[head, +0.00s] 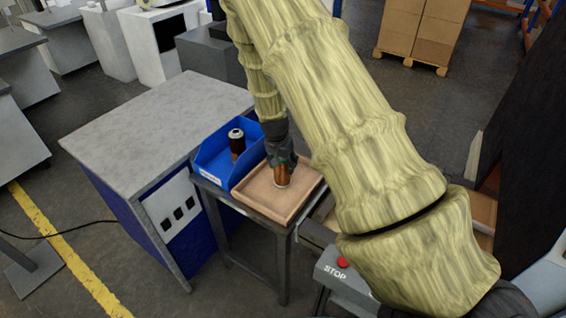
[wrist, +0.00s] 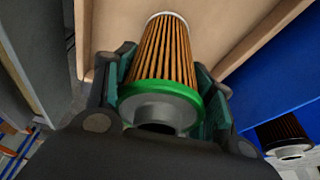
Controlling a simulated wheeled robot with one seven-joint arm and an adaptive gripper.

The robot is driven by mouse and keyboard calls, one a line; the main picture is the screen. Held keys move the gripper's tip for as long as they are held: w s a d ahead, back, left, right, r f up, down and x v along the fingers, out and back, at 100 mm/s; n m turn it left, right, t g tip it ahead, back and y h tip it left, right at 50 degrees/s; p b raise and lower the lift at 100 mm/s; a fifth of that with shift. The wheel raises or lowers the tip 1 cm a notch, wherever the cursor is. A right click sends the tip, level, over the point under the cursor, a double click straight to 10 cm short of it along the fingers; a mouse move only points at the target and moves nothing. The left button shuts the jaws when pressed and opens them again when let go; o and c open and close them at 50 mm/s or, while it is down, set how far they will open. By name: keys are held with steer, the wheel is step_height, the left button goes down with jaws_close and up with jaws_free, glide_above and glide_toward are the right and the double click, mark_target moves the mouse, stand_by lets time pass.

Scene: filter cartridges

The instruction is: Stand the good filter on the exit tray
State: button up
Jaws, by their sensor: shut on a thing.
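My gripper (head: 281,158) is shut on an orange pleated filter (head: 283,177). In the wrist view the filter (wrist: 162,60) has a green ring, a grey collar at the near end and a white far end cap, with gripper (wrist: 165,95) fingers on both sides. The filter looks roughly upright over the wooden exit tray (head: 262,206), inside its rim. I cannot tell whether its lower end touches the tray floor. The tray also shows in the wrist view (wrist: 245,25).
A blue bin (head: 212,160) stands left of the tray, holding a dark filter (head: 237,143), also in the wrist view (wrist: 284,135). Both containers are on a small dark table. A grey-topped cabinet (head: 160,115) stands to the left. A stop-button box (head: 343,268) is at the front right.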

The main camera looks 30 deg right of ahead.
steer(key=shift+f, duration=0.45)
steer(key=shift+f, duration=0.15)
steer(key=o, duration=1.1)
steer(key=shift+r, duration=0.2)
steer(key=shift+b+v, duration=2.1)
steer(key=shift+v, duration=3.85)
steer(key=shift+r, duration=0.1)
